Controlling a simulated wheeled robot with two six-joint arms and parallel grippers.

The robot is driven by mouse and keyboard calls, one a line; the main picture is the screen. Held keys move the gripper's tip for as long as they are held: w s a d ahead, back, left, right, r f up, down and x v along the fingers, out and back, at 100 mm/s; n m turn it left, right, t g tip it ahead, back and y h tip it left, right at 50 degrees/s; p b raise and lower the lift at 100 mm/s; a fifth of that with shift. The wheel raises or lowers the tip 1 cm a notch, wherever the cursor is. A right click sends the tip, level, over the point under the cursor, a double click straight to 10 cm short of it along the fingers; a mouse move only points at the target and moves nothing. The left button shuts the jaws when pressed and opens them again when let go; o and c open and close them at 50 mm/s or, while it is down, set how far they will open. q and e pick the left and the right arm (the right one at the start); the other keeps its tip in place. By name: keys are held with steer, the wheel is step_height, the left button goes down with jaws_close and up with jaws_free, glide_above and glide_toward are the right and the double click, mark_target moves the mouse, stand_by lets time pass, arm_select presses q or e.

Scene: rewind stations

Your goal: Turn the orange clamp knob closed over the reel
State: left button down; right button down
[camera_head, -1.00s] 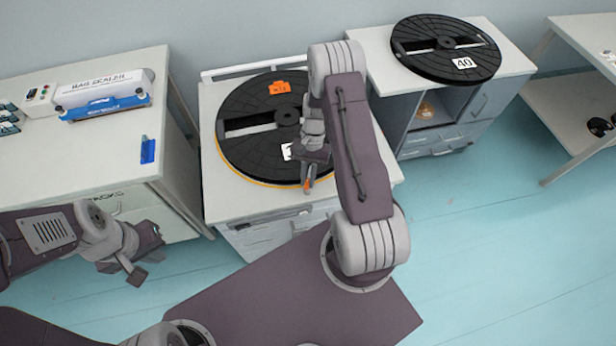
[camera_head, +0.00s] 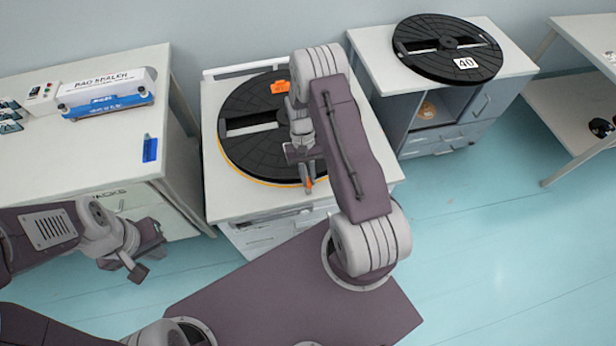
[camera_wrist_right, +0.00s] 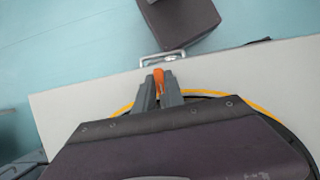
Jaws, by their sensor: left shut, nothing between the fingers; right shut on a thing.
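The black reel (camera_head: 258,143) lies flat on the middle cabinet, with an orange rim line along its front edge. The orange clamp knob (camera_head: 309,183) is at the reel's front right edge. My right gripper (camera_head: 307,179) is shut on the knob, reaching down from above. In the right wrist view the orange knob (camera_wrist_right: 159,77) shows between the two grey fingers (camera_wrist_right: 159,92), near the cabinet's edge. My right arm hides the right part of the reel. My left gripper (camera_head: 138,270) is shut and empty, above the floor at lower left.
An orange tag (camera_head: 280,87) lies on the reel's back. Another reel (camera_head: 430,58) marked 40 lies on the right cabinet. The left table (camera_head: 115,145) bears a bag sealer (camera_head: 105,88) and a blue item (camera_head: 150,148).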

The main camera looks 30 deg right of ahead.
stand_by(0.3)
steer(key=c, duration=1.4)
jaws_free()
steer(key=shift+c, duration=0.2)
steer(key=shift+r, duration=0.15)
steer(key=b+v, duration=0.1)
steer(key=v, duration=0.8)
